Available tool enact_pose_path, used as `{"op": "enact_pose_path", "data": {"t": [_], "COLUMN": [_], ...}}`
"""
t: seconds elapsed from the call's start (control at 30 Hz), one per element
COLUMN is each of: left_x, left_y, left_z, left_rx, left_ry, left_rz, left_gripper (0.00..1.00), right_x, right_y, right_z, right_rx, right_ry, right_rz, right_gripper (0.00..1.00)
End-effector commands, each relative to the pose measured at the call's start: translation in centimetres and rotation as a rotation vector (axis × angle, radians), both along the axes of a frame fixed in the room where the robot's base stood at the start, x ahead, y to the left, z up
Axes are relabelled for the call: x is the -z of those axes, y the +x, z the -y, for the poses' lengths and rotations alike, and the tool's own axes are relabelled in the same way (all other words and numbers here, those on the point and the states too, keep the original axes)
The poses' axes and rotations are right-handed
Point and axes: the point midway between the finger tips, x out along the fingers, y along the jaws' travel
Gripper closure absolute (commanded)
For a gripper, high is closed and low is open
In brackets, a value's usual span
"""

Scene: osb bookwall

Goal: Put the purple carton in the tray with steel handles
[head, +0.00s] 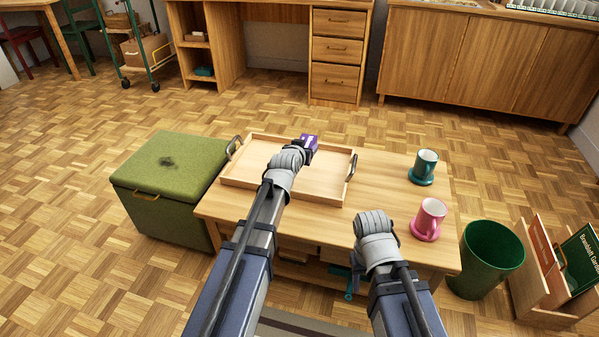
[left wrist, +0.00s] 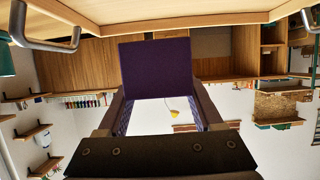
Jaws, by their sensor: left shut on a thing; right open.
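The purple carton (head: 309,142) shows just past my left gripper (head: 298,150) in the head view, over the far part of the tray. My left gripper is shut on it; in the left wrist view the carton (left wrist: 156,65) sits between the two fingers. The wooden tray with steel handles (head: 240,178) lies on the low table, and its near side is partly hidden by my left arm. Its edge and one handle (left wrist: 45,42) show at the top of the left wrist view. I cannot tell whether the carton touches the tray floor. My right gripper (head: 371,217) is open and empty over the table's front part.
A teal mug (head: 427,161) and a pink mug (head: 431,214) stand on saucers at the right of the low table (head: 380,190). A green ottoman (head: 170,165) adjoins the table's left. A green bin (head: 490,255) and a wooden book box (head: 545,295) stand at right.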

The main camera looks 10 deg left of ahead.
Motion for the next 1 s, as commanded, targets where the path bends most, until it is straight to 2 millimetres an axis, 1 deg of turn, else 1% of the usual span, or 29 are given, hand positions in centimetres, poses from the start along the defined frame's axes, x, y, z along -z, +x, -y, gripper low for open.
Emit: {"op": "enact_pose_path", "data": {"t": [0.03, 0.2, 0.27, 0.33, 0.5, 0.57, 0.67, 0.87, 0.93, 1.0], "left_x": [1.4, 4.1, 4.9, 5.3, 5.2, 5.4, 6.3, 8.8, 9.1, 9.0], "left_y": [0.0, 0.0, 0.0, 0.0, 0.0, 0.0, 0.0, 0.0, 0.0, 0.0], "left_z": [0.0, 0.0, 0.0, 0.0, 0.0, 0.0, 0.0, 0.0, 0.0, 0.0], "left_rx": [0.000, 0.000, 0.000, 0.000, -0.001, -0.001, -0.001, 0.000, 0.000, 0.000], "left_ry": [0.000, 0.000, 0.000, 0.000, 0.000, 0.000, 0.000, 0.000, 0.000, 0.000], "left_rz": [0.000, 0.000, 0.000, 0.000, 0.000, 0.000, 0.000, 0.000, 0.000, 0.000], "left_gripper": [0.84, 0.84, 0.84, 0.84, 0.84, 0.84, 0.84, 0.84, 0.84, 0.84], "right_x": [1.4, 4.1, 4.9, 5.3, 5.2, 5.4, 6.3, 8.8, 9.1, 9.0], "right_y": [0.0, 0.0, 0.0, 0.0, 0.1, 0.1, 0.1, 0.1, 0.1, 0.1], "right_z": [0.0, 0.0, 0.0, 0.0, 0.0, 0.0, 0.0, 0.0, 0.0, 0.0], "right_rx": [0.002, 0.004, 0.004, 0.003, 0.003, 0.003, 0.003, 0.003, 0.002, 0.002], "right_ry": [0.000, 0.000, 0.001, 0.001, 0.001, 0.001, 0.001, 0.001, 0.002, 0.002], "right_rz": [0.000, 0.001, 0.002, 0.002, 0.003, 0.003, 0.003, 0.004, 0.005, 0.005], "right_gripper": [0.50, 0.50, 0.50, 0.50, 0.50, 0.50, 0.50, 0.50, 0.50, 0.50]}}
